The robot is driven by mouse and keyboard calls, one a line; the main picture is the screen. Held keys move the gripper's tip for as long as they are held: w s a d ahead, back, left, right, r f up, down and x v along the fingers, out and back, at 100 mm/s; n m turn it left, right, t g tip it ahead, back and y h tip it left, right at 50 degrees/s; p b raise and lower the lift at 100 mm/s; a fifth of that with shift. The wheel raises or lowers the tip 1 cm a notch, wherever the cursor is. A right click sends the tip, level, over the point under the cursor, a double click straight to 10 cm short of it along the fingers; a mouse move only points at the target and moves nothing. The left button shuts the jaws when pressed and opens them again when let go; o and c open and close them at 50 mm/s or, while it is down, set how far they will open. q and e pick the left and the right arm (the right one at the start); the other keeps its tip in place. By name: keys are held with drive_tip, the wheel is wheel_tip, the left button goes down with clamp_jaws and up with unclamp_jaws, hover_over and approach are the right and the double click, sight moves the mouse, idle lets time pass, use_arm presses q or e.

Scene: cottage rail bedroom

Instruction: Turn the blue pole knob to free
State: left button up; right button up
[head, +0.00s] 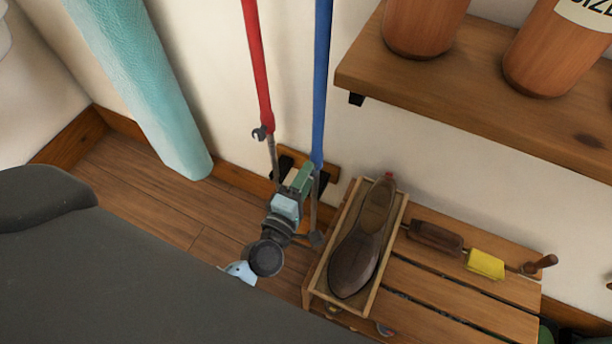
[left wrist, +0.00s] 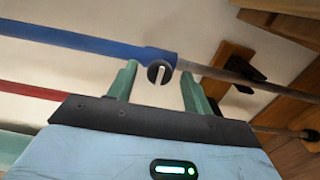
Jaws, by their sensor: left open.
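The blue pole (head: 321,80) stands close to the wall, its lower grey section running down behind my left gripper (head: 304,175). In the left wrist view the blue pole (left wrist: 90,39) crosses the top, with a round dark knob (left wrist: 160,73) at the end of its blue section. The knob's face carries a pale bar, nearly upright in that view. My left gripper's two green fingers (left wrist: 160,84) are apart, one on each side of the knob, with gaps visible. In the head view the blue pole's knob is hidden by my gripper. My right gripper is not in view.
A red pole (head: 258,70) with its own knob (head: 261,133) stands just left. A slatted bench (head: 440,300) at right holds a shoe (head: 361,245) in a wooden tray (head: 319,268). A shelf (head: 470,95) juts out above. A teal roll (head: 150,90) leans at left.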

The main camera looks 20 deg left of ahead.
use_arm(q)
drive_tip(key=s, duration=0.7)
drive_tip(key=shift+a, duration=0.15)
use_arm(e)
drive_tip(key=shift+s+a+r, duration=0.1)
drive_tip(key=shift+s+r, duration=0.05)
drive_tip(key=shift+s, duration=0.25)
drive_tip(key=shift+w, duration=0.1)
